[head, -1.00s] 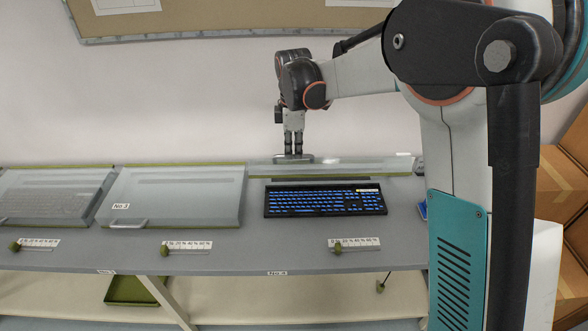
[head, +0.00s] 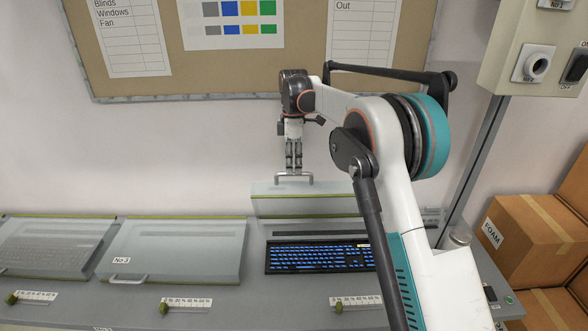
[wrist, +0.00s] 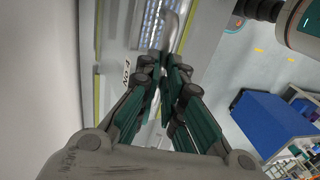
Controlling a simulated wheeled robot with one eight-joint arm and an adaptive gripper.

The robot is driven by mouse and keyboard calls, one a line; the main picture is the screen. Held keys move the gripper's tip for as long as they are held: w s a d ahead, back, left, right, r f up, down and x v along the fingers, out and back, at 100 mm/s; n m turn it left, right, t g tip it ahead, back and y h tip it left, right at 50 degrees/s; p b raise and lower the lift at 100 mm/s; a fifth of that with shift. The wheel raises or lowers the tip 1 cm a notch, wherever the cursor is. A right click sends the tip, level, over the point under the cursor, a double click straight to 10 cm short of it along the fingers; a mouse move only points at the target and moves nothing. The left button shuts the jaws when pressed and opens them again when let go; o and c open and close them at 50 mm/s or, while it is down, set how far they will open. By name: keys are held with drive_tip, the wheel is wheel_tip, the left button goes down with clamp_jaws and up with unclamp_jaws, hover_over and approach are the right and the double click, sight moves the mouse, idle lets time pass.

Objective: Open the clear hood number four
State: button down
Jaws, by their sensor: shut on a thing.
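The clear hood number four (head: 315,206) stands raised at the back of the bench, tilted up on its rear edge. Its metal handle (head: 281,178) is at its top edge. My gripper (head: 294,170) points down and is shut on this handle. In the wrist view my fingers (wrist: 165,68) close around the handle (wrist: 180,32), and a label on the hood (wrist: 123,93) shows beside them. The keyboard (head: 318,257) with blue-lit keys lies uncovered in front of the hood.
Hood number three (head: 172,250) is shut to the left, with another shut hood (head: 45,245) beyond it. A notice board (head: 290,75) hangs behind. A post with a switch box (head: 545,50) and cardboard boxes (head: 530,235) are at the right.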

drive_tip(key=shift+w+d+f, duration=0.25)
drive_tip(key=shift+w+f, duration=0.3)
drive_tip(key=shift+w, duration=0.2)
drive_tip(key=c, duration=1.7)
unclamp_jaws()
drive_tip(key=shift+w+f, duration=0.1)
drive_tip(key=shift+w, duration=0.05)
drive_tip(key=shift+o, duration=0.8)
drive_tip(key=shift+w+f, duration=0.2)
drive_tip(key=shift+w, duration=0.15)
drive_tip(key=shift+o, duration=1)
drive_tip(key=shift+w, duration=0.1)
drive_tip(key=shift+c, duration=0.3)
drive_tip(key=shift+a+r, duration=0.1)
drive_tip(key=shift+r, duration=0.05)
drive_tip(key=shift+c, duration=0.7)
